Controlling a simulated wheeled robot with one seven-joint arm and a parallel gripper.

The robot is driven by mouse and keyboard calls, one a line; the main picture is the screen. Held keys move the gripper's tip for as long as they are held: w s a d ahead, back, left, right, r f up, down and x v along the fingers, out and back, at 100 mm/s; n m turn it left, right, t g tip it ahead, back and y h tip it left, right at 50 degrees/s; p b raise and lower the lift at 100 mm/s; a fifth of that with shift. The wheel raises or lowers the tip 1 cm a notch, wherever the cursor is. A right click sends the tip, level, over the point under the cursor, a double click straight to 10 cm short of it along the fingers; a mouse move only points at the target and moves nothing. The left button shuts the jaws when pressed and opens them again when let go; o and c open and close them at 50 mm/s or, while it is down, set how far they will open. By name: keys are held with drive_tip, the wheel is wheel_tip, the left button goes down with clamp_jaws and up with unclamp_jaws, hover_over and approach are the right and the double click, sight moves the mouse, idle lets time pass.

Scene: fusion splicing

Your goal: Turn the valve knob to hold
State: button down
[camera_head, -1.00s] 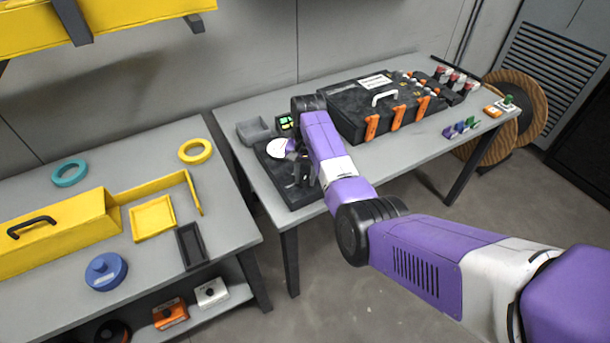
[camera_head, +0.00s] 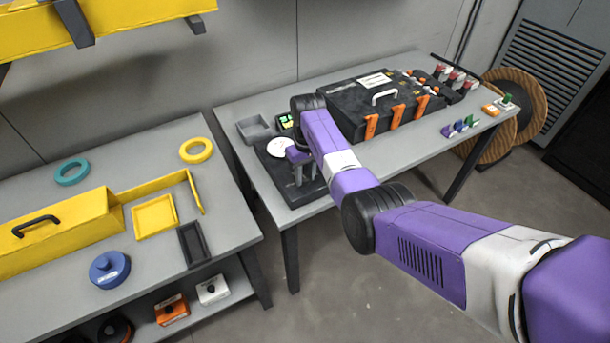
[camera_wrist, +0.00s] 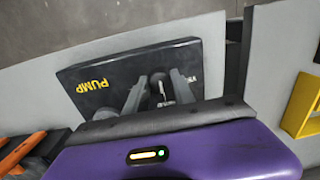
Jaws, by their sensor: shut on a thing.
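In the wrist view the unit's dark top (camera_wrist: 95,70) carries yellow "PUMP" lettering. My gripper (camera_wrist: 159,90) points down at the unit with its two grey fingers on either side of the small dark valve knob (camera_wrist: 158,80), shut on it.
A black case (camera_head: 375,105) with orange latches is to the right. The left table (camera_head: 150,260) holds yellow parts and a blue round container (camera_head: 109,270).

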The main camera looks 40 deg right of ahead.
sight(306, 177)
drive_tip(key=shift+w, duration=0.1)
idle(0.5)
drive_tip(key=c, duration=1.1)
unclamp_jaws()
drive_tip(key=shift+o, duration=0.2)
drive_tip(key=shift+d+r+b, duration=0.15)
drive_tip(key=shift+r+b, duration=0.15)
drive_tip(key=shift+r, duration=3.65)
